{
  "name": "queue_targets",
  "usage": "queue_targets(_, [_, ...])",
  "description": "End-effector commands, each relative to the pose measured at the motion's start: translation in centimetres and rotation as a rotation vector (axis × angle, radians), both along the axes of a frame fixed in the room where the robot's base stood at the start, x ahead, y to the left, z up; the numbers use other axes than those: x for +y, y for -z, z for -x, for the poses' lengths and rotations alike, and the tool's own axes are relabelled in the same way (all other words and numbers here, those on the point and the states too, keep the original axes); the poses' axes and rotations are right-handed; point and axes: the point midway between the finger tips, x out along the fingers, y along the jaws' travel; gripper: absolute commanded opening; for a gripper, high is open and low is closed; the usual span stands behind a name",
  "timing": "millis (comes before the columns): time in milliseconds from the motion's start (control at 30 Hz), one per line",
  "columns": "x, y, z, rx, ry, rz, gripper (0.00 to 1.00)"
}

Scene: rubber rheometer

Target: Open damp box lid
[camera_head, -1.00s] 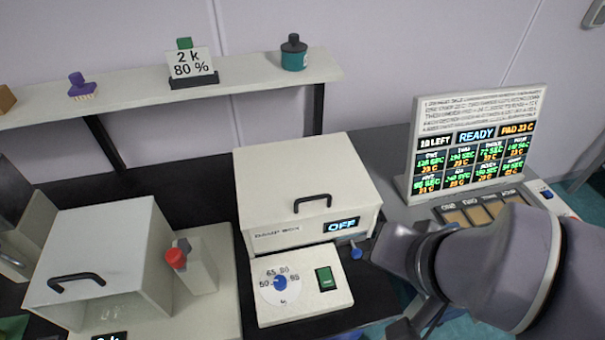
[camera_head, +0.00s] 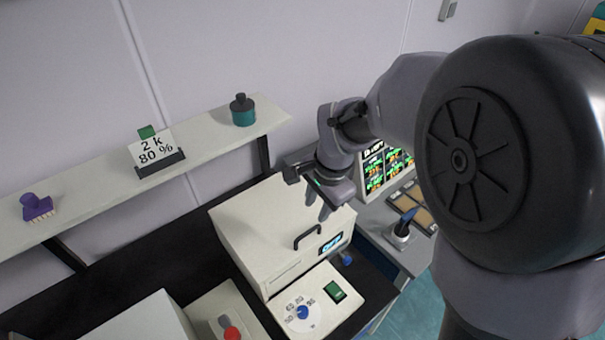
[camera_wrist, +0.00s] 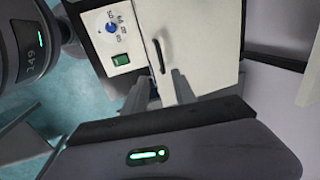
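The damp box (camera_head: 262,225) is a cream box with its lid shut and a dark handle (camera_head: 307,237) on the lid's front part. The handle also shows in the wrist view (camera_wrist: 158,57). A display (camera_head: 331,243) beside it glows blue; its text is hard to read now. My gripper (camera_head: 318,207) is above the lid, behind the handle and apart from it.
A control panel with a blue dial (camera_head: 302,312) and green switch (camera_head: 335,290) stands in front of the box. A shelf (camera_head: 215,133) with a sign (camera_head: 154,149) and teal bottle (camera_head: 243,110) runs behind. A lit screen (camera_head: 372,171) stands close right of my gripper.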

Motion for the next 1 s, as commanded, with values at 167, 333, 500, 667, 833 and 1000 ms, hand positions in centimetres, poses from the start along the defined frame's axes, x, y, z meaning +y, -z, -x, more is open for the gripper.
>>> queue_targets(167, [0.6,5.9,-0.7,0.005,-0.003,0.0,0.33])
queue_targets(333, [1.1,9.8,-1.4,0.002,-0.002,0.001,0.33])
queue_targets(500, [1.3,11.5,-1.8,0.001,-0.002,0.0,0.33])
queue_targets(667, [1.3,11.7,-1.9,-0.001,-0.003,0.0,0.33])
queue_targets(833, [1.3,11.7,-1.9,-0.001,-0.002,0.0,0.31])
queue_targets(1000, [1.3,11.7,-1.9,-0.001,-0.002,0.0,0.0])
